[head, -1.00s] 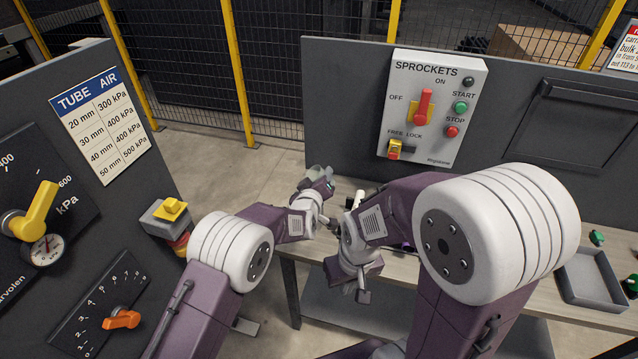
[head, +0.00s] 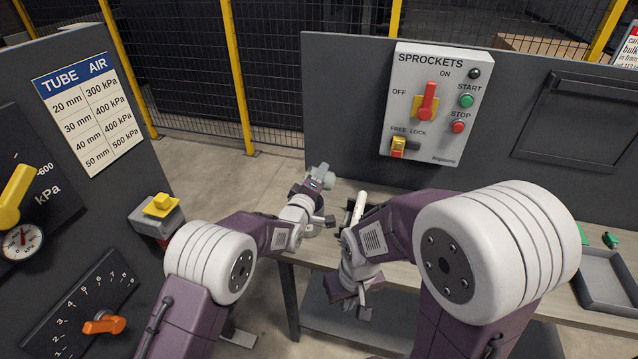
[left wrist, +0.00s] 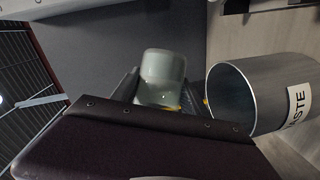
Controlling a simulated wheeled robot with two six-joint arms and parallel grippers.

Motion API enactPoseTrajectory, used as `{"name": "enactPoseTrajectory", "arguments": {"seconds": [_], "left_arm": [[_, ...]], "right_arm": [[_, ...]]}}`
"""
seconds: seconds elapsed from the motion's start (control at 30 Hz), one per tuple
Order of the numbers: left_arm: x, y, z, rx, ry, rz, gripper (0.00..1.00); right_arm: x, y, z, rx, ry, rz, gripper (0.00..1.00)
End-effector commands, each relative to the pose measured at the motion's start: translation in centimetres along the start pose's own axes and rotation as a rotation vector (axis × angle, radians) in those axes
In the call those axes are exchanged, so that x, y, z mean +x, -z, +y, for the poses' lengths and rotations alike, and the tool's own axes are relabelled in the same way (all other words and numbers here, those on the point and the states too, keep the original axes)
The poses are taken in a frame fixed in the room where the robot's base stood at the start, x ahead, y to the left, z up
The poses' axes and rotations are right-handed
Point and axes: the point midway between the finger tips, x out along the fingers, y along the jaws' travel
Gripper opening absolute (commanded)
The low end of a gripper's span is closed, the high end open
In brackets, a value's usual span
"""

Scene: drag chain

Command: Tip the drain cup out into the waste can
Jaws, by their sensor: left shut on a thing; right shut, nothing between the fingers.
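The drain cup (head: 327,179) is a pale greenish, cloudy cup at the end of my left arm, above the left end of the bench. My left gripper (left wrist: 160,103) is shut on the cup (left wrist: 162,77). The cup's long axis lies across that of the waste can (left wrist: 262,95), so it looks tipped; I cannot tell where its mouth faces. The grey can, labelled "WASTE", stands close beside the cup in the left wrist view with its opening showing. My right gripper (head: 350,286) is shut and empty at the bench's front edge; its fingertips are mostly hidden.
The bench (head: 420,278) carries a pale upright tube (head: 358,208) between my arms and a grey tray (head: 607,283) at the right. The sprockets switch box (head: 433,103) is on the panel behind. A gauge panel (head: 90,215) stands at the left.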

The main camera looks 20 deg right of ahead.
Motion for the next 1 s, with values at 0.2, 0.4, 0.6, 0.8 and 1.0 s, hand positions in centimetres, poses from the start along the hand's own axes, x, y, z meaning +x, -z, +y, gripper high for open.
{"name": "enactPoseTrajectory", "arguments": {"seconds": [0.2,0.4,0.6,0.8,1.0], "left_arm": [[0.0,0.0,-0.6,-0.155,-0.064,0.002,0.13],[-0.1,0.3,-0.7,-0.235,-0.097,0.004,0.13],[-0.2,0.5,-0.7,-0.303,-0.125,0.005,0.13],[-0.3,0.7,-0.8,-0.370,-0.154,0.005,0.13],[-0.4,0.9,-0.9,-0.438,-0.182,0.006,0.13]], "right_arm": [[1.7,-0.2,0.0,0.000,0.000,0.000,0.00],[2.9,-0.3,0.1,0.000,0.000,0.000,0.00],[4.1,-0.4,0.1,0.000,0.000,0.000,0.00],[5.3,-0.6,0.1,0.000,0.000,0.000,0.00],[6.6,-0.7,0.1,0.000,0.000,0.000,0.00]]}}
